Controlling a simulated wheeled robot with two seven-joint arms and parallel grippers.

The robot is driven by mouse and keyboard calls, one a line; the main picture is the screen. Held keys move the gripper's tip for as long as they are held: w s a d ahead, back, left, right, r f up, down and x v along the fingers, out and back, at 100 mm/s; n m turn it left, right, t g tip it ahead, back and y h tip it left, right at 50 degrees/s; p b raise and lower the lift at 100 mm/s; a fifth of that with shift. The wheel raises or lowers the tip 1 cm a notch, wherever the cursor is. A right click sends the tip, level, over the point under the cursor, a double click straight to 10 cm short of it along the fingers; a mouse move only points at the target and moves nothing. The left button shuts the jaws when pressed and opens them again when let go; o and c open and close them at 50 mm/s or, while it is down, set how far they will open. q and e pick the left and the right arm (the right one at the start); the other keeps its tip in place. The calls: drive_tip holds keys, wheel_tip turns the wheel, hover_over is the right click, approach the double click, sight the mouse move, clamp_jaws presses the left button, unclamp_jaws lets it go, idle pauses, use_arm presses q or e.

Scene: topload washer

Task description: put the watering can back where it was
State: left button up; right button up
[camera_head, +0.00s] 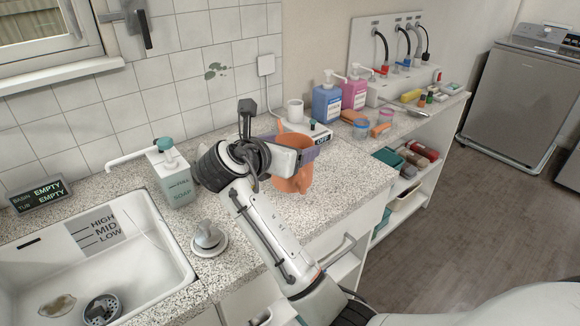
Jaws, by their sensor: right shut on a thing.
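The orange watering can (293,184) is upright at the counter's right part, partly hidden behind my right gripper and wrist. My right gripper (300,156) is shut on it near its upper part. I cannot tell whether the can's base touches the counter or hangs just above it. My right arm reaches in from the bottom right and crosses over the counter's front edge. My left gripper is not in view.
A soap bottle (174,178) stands to the left, by the sink (177,262). A white scale-like device (318,133) with a cup sits behind the can. Blue (327,103) and pink (354,95) pump bottles stand farther back. Speckled counter (345,178) is clear right of the can.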

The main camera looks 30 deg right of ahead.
drive_tip(key=shift+f, duration=2.1)
drive_tip(key=shift+f, duration=0.2)
drive_tip(key=o, duration=1.4)
drive_tip(key=shift+r, duration=0.2)
drive_tip(key=v, duration=1.2)
